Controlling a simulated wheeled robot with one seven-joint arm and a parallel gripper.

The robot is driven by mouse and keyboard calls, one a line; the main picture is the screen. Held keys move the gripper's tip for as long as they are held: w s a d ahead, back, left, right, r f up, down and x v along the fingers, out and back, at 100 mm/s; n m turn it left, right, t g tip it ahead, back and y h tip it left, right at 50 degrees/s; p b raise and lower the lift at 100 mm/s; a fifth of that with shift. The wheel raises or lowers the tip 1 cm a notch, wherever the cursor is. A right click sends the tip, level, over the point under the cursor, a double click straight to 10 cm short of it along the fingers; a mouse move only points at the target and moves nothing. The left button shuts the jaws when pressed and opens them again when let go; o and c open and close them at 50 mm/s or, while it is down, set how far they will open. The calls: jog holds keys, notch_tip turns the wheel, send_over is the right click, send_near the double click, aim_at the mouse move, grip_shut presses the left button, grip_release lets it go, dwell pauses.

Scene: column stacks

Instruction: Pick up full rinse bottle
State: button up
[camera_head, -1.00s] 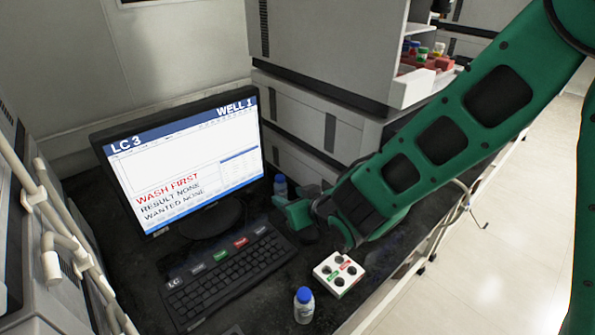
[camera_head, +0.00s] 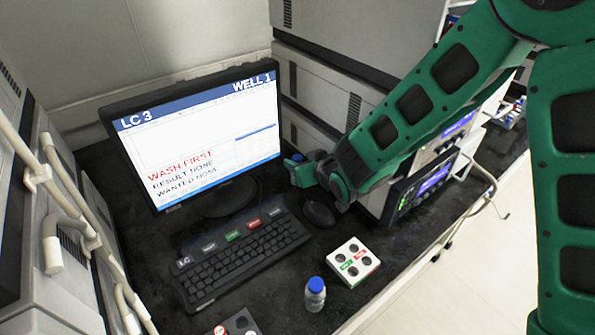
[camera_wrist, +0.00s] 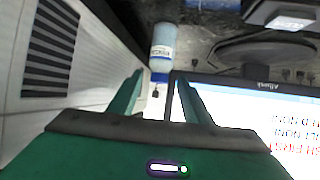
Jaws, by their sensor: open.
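A small bottle with a blue cap (camera_head: 297,157) stands to the right of the monitor, mostly hidden behind my gripper (camera_head: 300,172) in the head view. In the wrist view a bottle with a pale blue body (camera_wrist: 163,42) shows beyond and between the fingertips of my gripper (camera_wrist: 158,82). The jaws are open and empty, and the bottle appears to be a little ahead of them. A second clear bottle with a blue cap (camera_head: 316,294) stands upright at the front of the bench. I cannot read a label on either bottle.
The monitor (camera_head: 205,140) stands close on the left of my gripper, with the keyboard (camera_head: 245,255) in front. A black mouse (camera_head: 320,213) lies below the gripper. A white block with dark round wells (camera_head: 351,262) sits near the bench edge. Grey instruments (camera_head: 330,85) stand behind.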

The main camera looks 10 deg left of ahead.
aim_at(300, 160)
jog(key=shift+x, duration=1.85)
jog(key=shift+d+f, duration=0.15)
jog(key=shift+c, duration=0.7)
jog(key=c, duration=0.6)
jog(key=shift+o, duration=0.2)
